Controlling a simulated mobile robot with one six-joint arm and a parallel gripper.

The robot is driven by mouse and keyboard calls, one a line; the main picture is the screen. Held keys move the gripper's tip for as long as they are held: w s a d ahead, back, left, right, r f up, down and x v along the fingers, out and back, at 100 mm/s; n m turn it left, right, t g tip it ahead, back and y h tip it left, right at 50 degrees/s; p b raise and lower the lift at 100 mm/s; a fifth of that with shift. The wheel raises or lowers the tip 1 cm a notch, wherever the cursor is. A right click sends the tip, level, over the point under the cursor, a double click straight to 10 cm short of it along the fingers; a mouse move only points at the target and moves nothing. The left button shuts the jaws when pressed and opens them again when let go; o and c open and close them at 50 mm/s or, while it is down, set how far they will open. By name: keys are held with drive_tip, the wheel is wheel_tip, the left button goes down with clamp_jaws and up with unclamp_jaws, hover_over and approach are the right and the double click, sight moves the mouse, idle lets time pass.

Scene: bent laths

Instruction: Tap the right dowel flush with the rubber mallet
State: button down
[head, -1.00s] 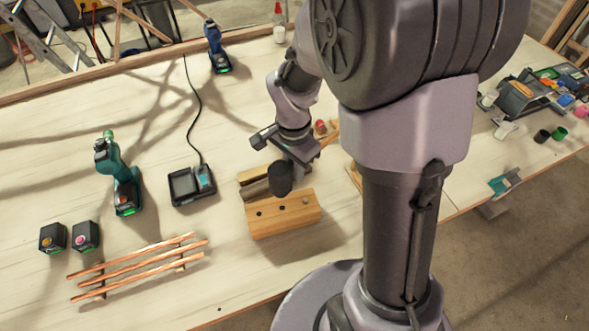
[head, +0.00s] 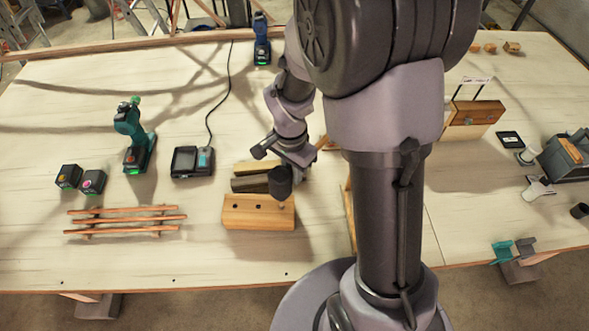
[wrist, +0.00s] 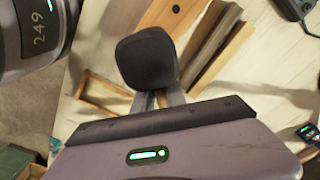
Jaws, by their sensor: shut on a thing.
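My gripper (head: 296,157) is shut on the rubber mallet, whose black head (head: 281,182) hangs at the right end of the wooden block (head: 250,215). In the wrist view the mallet head (wrist: 146,60) fills the upper middle, with its handle running into my gripper (wrist: 156,100). The block's top shows two dark round spots at left and middle.
Wood strips (head: 250,184) lie right behind the block. A charger (head: 192,161), a green drill (head: 134,138), two batteries (head: 93,181) and copper-coloured rods (head: 125,221) are to the left. My arm hides the bench right of the block.

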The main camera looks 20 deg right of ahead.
sight(293, 196)
wheel_tip(293, 196, down, 3)
drive_tip(key=shift+w+a+r+b, duration=0.1)
drive_tip(key=shift+a+b, duration=0.05)
drive_tip(key=shift+b, duration=0.6)
drive_tip(key=shift+f, duration=0.2)
wheel_tip(293, 196, down, 6)
drive_tip(key=b, duration=0.5)
drive_tip(key=shift+r, duration=0.25)
wheel_tip(293, 196, up, 10)
drive_tip(key=p, duration=0.7)
drive_tip(key=shift+r, duration=0.1)
drive_tip(key=shift+f, duration=0.2)
